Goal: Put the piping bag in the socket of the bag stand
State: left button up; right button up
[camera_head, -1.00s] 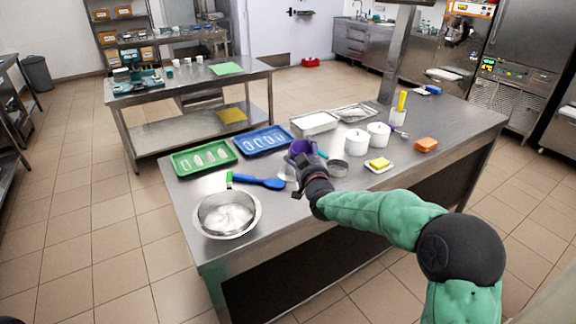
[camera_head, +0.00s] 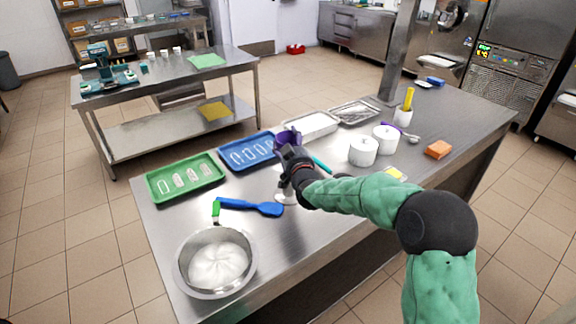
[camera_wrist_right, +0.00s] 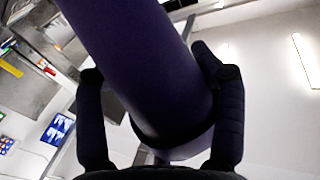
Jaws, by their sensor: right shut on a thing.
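The piping bag appears as a dark purple, tube-like thing (camera_head: 287,137) in my right gripper (camera_head: 290,158). The right gripper is shut on it, over the table near the blue tray. In the wrist view the purple bag (camera_wrist_right: 150,65) runs at a slant between the two dark fingers (camera_wrist_right: 160,110). A pale round thing (camera_head: 287,198) stands on the table below the gripper, partly hidden by it. I cannot tell whether it is part of the bag stand, and I cannot make out the socket. My left gripper is out of view.
Green tray (camera_head: 151,188), blue tray (camera_head: 230,155), white tray (camera_head: 301,136) and metal tray (camera_head: 372,110) line the back. Blue spatula (camera_head: 268,209) and steel bowl (camera_head: 183,279) lie at the left front. White pots (camera_head: 363,151) and an orange block (camera_head: 439,149) stand to the right.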

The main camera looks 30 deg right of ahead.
notch_tip(320, 180, down, 6)
jog(key=shift+f+b, duration=0.15)
jog(key=shift+b, duration=0.75)
jog(key=o, duration=1.2)
jog(key=p+v, duration=0.2)
jog(key=v, duration=1)
jog(key=shift+f, duration=0.1)
